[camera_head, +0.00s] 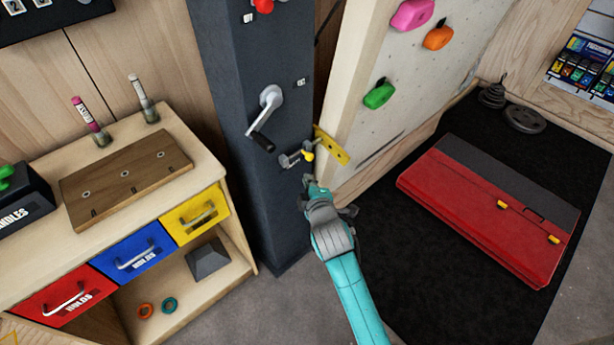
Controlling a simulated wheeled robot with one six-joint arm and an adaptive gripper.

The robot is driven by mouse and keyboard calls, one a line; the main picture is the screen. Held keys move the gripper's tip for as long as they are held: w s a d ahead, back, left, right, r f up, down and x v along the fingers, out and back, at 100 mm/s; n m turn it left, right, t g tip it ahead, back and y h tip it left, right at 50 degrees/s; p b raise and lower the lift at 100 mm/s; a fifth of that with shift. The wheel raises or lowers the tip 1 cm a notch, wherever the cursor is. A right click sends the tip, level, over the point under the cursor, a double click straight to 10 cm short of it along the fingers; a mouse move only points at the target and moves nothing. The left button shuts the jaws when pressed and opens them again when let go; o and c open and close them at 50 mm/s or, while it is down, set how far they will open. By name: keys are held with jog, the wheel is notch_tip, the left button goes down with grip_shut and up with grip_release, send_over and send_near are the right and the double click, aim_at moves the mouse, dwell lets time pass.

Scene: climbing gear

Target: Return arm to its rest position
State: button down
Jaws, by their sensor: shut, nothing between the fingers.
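My arm (352,285) is teal and reaches up from the bottom edge of the head view. My gripper (309,184) is at its far end, small in the picture, and shut with nothing seen in it. It is just below a small yellow-tipped lever (306,155) on the dark grey column (228,110). A yellow plate (331,146) is just above and to the right of the gripper. I cannot tell whether the gripper touches the lever or the column.
A silver crank (269,107) sticks out of the column. A wooden cabinet (205,152) with red, blue and yellow drawers stands left. A climbing wall (408,65) with coloured holds rises behind. A red folded pad (480,215) lies on the black mat (405,280) to the right.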

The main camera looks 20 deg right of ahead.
jog(key=shift+s, duration=0.1)
dwell(0.5)
jog(key=s+a+f+m+y, duration=0.1)
jog(key=s+f+m, duration=0.1)
jog(key=s, duration=0.6)
jog(key=s+a+f+m, duration=0.1)
jog(key=s+f, duration=0.2)
jog(key=s, duration=0.6)
jog(key=s+a+f+m+y, duration=0.1)
jog(key=s+a+f+m, duration=0.1)
jog(key=s, duration=0.6)
jog(key=s+r+m, duration=0.3)
jog(key=s+r, duration=0.1)
jog(key=s, duration=0.6)
jog(key=s+r+m+y, duration=0.1)
jog(key=s+r+m, duration=0.2)
jog(key=s, duration=0.8)
notch_tip(320, 180, up, 2)
jog(key=shift+s+a+m+t, duration=0.2)
jog(key=shift+a+m+t, duration=0.05)
jog(key=shift+m+t, duration=0.15)
jog(key=shift+w, duration=0.1)
